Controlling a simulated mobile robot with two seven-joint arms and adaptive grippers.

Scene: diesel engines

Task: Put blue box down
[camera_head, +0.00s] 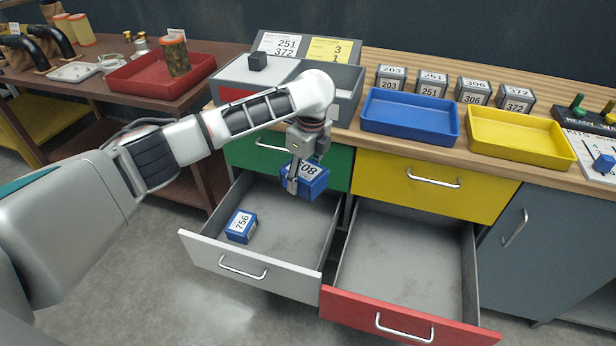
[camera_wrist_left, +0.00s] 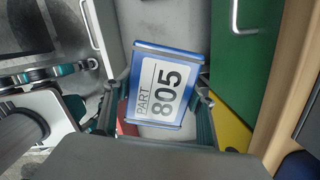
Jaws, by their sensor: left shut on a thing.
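The blue box (camera_head: 316,180) with a white label is in my left gripper (camera_head: 299,182), held above the open grey drawer (camera_head: 288,262). In the left wrist view the box (camera_wrist_left: 163,88) reads "PART 805" and sits between the two fingers. A second blue box (camera_head: 241,226), labelled 756, lies on the drawer floor toward its left side. My right gripper is not in view.
An open red-fronted drawer (camera_head: 395,265) beside the grey one is empty. Closed green (camera_head: 255,157) and yellow (camera_head: 435,182) drawers are above. On the worktop stand a blue tray (camera_head: 410,113), a yellow tray (camera_head: 520,137) and several grey numbered boxes.

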